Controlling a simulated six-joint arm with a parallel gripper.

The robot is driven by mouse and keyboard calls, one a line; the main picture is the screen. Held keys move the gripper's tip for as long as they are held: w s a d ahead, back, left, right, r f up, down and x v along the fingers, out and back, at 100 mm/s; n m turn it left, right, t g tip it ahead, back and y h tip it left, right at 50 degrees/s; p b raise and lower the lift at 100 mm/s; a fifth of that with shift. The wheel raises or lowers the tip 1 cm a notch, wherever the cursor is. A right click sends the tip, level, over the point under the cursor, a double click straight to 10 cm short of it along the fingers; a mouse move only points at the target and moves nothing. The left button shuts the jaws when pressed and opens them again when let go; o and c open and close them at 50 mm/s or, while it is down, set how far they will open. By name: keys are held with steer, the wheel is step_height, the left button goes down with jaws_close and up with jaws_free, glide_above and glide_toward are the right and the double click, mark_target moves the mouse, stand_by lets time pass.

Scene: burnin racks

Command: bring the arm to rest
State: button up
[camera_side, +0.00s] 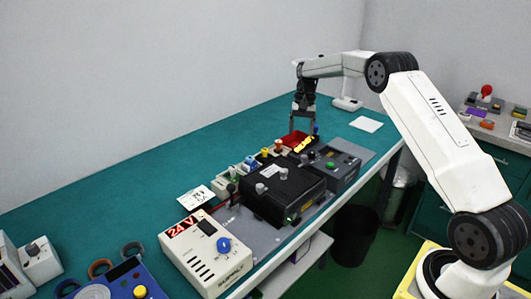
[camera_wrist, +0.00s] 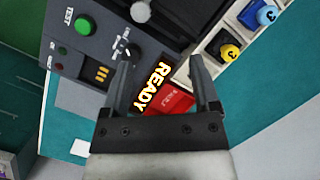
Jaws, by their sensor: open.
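My gripper (camera_side: 303,118) hangs pointing down over the far end of the equipment row on the green bench. In the wrist view my gripper (camera_wrist: 165,85) has its two fingers spread apart with nothing held between them. Below and between the fingers is a lit READY display (camera_wrist: 152,88) with a red block (camera_wrist: 172,101) beside it. The red part (camera_side: 294,138) and the yellow display (camera_side: 304,144) also show just under the gripper in the side view. How high the fingertips are above them I cannot tell exactly.
A grey test box (camera_side: 336,164) with a green button, a black box (camera_side: 282,190) and a 24 V power supply (camera_side: 206,252) stand along the bench. Numbered coloured plugs (camera_wrist: 229,52) sit in a pale rack. The green bench top (camera_side: 120,205) behind is largely clear.

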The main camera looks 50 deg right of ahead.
steer(key=s+a+f+n+t+h, duration=0.1)
steer(key=s+a+n+t, duration=0.3)
steer(key=s+a, duration=1.8)
steer(key=s+n+h, duration=0.1)
steer(key=s+n, duration=0.1)
steer(key=n, duration=0.3)
steer(key=shift+s+a+f+n+h, duration=0.2)
steer(key=shift+s+f+n+h, duration=0.1)
steer(key=shift+n, duration=0.1)
